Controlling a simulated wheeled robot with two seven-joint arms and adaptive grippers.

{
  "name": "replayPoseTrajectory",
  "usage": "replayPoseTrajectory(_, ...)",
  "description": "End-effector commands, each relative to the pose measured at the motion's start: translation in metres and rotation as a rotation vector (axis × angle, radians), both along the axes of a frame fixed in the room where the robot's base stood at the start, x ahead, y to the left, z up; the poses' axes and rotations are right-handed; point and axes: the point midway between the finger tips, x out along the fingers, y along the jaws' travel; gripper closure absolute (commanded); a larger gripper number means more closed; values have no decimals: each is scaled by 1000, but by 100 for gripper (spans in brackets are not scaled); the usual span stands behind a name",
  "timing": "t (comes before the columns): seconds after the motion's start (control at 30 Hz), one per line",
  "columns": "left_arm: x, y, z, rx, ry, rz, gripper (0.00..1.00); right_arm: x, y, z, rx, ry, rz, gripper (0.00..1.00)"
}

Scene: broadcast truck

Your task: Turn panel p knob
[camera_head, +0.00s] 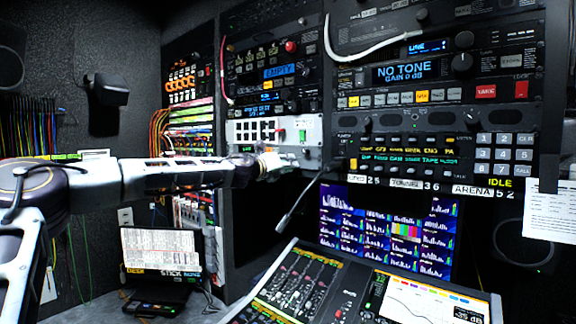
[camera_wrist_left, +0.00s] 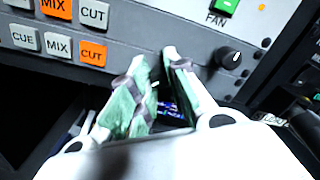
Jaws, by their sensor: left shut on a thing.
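A light grey panel (camera_head: 266,146) with rows of buttons sits low in the rack in the head view. My left gripper (camera_head: 292,160) is at its lower right part. In the left wrist view the green-padded fingers (camera_wrist_left: 160,72) are close together at the lower edge of the panel (camera_wrist_left: 135,55). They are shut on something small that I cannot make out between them. A black knob with a white mark (camera_wrist_left: 230,59) stands to the right of the fingertips, apart from them, below the FAN label. Whether it is the panel p knob cannot be read. My right gripper is not in view.
A green FAN button (camera_wrist_left: 225,4) and orange CUT button (camera_wrist_left: 93,52) are near the fingers. A gooseneck microphone (camera_head: 297,205) rises below the gripper. A mixing console (camera_head: 300,285) and a screen (camera_head: 385,228) stand below right. A laptop-like device (camera_head: 160,255) is at lower left.

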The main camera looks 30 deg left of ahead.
Motion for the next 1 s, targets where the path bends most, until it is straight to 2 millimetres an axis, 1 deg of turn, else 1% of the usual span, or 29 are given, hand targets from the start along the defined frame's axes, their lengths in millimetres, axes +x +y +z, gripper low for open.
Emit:
replayPoseTrajectory(0.17,0,0,0,-18,2,0,100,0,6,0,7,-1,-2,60)
replayPoseTrajectory(0.33,0,0,0,-17,2,0,100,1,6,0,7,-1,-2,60)
replayPoseTrajectory(0.37,0,0,0,-17,2,0,82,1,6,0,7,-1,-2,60)
replayPoseTrajectory(0.53,0,0,0,-16,2,0,60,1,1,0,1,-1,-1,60)
replayPoseTrajectory(0.77,0,0,0,-16,2,0,60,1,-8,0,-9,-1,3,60)
replayPoseTrajectory(1.0,-1,0,0,-15,1,0,60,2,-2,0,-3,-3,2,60)
